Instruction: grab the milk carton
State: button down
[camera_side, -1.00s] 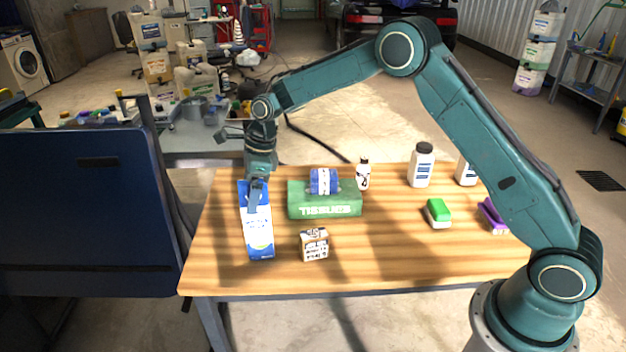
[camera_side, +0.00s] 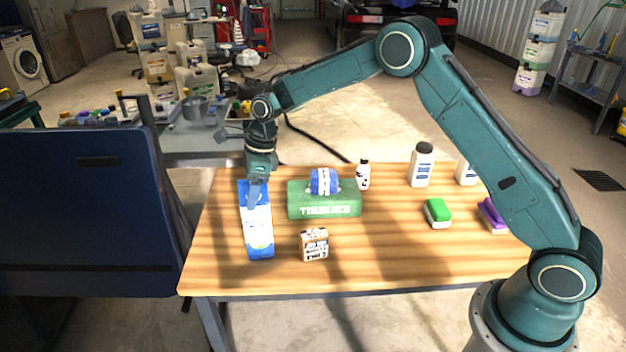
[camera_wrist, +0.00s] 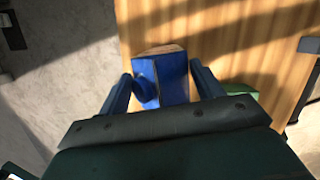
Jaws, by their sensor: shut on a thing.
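The milk carton (camera_side: 259,238) is tall, blue and white, and stands upright near the left edge of the wooden table. My gripper (camera_side: 257,195) is lowered over its upper part, pointing down, and is shut on it. In the wrist view, the carton's blue top (camera_wrist: 168,78) with its round blue cap sits between the two fingers of my gripper (camera_wrist: 165,88). The carton's base appears to be on the table, though I cannot tell whether it touches.
A green tissue box (camera_side: 324,204) with a blue-and-white item (camera_side: 323,181) on top stands right of the carton. White bottles (camera_side: 421,165) and a green-topped sponge (camera_side: 437,212) are farther right. The table's left edge (camera_side: 193,255) is close.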

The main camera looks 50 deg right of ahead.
jog(key=shift+w+r, duration=0.1)
jog(key=shift+r, duration=0.1)
jog(key=shift+r, duration=4.95)
jog(key=shift+d, duration=0.1)
